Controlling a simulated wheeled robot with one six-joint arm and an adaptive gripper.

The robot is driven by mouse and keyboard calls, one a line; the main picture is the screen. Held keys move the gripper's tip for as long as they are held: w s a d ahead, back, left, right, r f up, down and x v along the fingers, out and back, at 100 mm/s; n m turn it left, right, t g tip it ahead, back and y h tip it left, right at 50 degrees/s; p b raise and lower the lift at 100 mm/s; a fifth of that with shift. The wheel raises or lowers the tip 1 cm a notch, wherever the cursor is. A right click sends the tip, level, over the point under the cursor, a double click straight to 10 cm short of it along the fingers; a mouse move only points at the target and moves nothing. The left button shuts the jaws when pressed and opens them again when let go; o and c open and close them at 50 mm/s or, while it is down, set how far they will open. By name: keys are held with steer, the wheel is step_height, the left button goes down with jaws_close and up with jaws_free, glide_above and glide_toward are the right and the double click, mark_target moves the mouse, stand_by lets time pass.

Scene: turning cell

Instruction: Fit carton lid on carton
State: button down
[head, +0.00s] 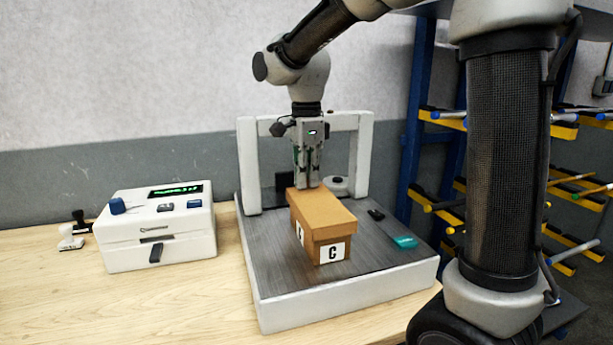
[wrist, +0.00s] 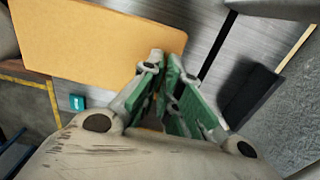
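The brown carton (head: 311,247) stands upright on the grey plate, with a white label marked C on its near face. The brown carton lid (head: 322,209) lies over the carton's top, its rim overlapping the upper walls. I cannot tell if it is down evenly at the far end. In the wrist view the lid (wrist: 95,40) fills the upper left. My gripper (head: 307,184) points down at the lid's far end, its two fingers close together. The fingertips (wrist: 165,58) appear at or just beside the lid's edge, with no part of it visibly between them.
The carton stands on a white-edged platform (head: 345,303) with a white frame (head: 365,160) behind it. A teal item (head: 405,242) and a small black item (head: 376,214) lie to its right. A white device (head: 160,235) stands left. A blue rack (head: 415,130) is at right.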

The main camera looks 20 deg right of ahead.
steer(key=shift+f, duration=0.7)
stand_by(0.7)
steer(key=c, duration=1.1)
jaws_free()
steer(key=shift+r, duration=0.1)
steer(key=shift+r, duration=3.95)
